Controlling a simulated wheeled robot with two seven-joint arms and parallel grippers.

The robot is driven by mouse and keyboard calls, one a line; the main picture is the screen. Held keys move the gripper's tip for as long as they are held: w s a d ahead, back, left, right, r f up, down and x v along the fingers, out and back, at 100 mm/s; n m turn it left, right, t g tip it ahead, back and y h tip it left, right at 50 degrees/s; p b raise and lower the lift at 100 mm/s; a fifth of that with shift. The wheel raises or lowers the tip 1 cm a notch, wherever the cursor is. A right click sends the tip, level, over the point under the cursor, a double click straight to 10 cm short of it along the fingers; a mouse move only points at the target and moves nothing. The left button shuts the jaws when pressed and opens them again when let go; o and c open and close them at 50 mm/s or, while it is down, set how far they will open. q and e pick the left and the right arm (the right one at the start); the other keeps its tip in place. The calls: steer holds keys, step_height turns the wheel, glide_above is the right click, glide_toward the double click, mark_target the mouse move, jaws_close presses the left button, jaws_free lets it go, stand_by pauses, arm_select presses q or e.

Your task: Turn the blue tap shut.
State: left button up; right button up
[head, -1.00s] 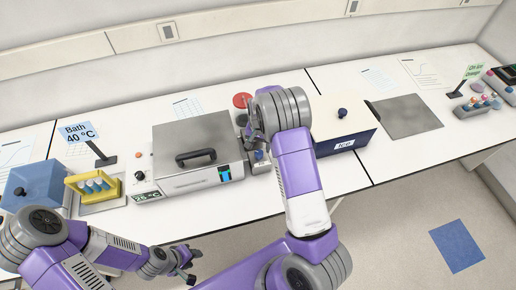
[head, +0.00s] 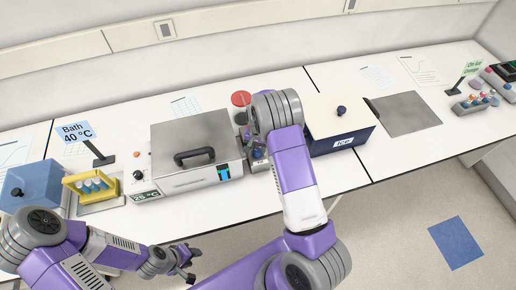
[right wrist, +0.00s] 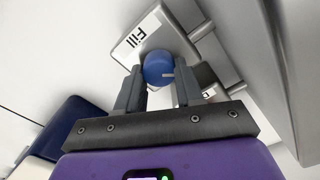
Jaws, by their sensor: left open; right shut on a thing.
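The blue tap (right wrist: 158,68) is a round blue knob with a pale mark on its right side, in front of a plate marked "Fill". In the right wrist view it sits between the two fingers of my right gripper (right wrist: 159,76), which is shut on it. In the head view the tap (head: 257,154) shows as a small blue spot beside the steel bath, partly hidden by my right wrist. My left gripper (head: 188,267) is open and empty, low in front of the bench.
The steel bath (head: 215,133) with a black lid handle stands left of the tap. A cream-lidded ice box (head: 345,125) stands close on the right. A red round thing (head: 241,98) lies behind. A yellow tube rack (head: 70,190) and blue box (head: 30,183) are further left.

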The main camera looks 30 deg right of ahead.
steer(key=shift+n, duration=0.4)
steer(key=n+b, duration=0.1)
steer(key=n, duration=0.2)
steer(key=shift+a+n+b, duration=0.1)
steer(key=shift+n+b, duration=0.2)
steer(key=n+b, duration=0.1)
steer(key=n, duration=0.3)
steer(key=shift+n, duration=0.3)
steer(key=n+b, duration=0.1)
steer(key=n, duration=0.2)
steer(key=shift+a+n, duration=0.1)
steer(key=shift+n, duration=2.3)
steer(key=o, duration=1)
steer(key=shift+o, duration=0.2)
steer(key=shift+r, duration=0.1)
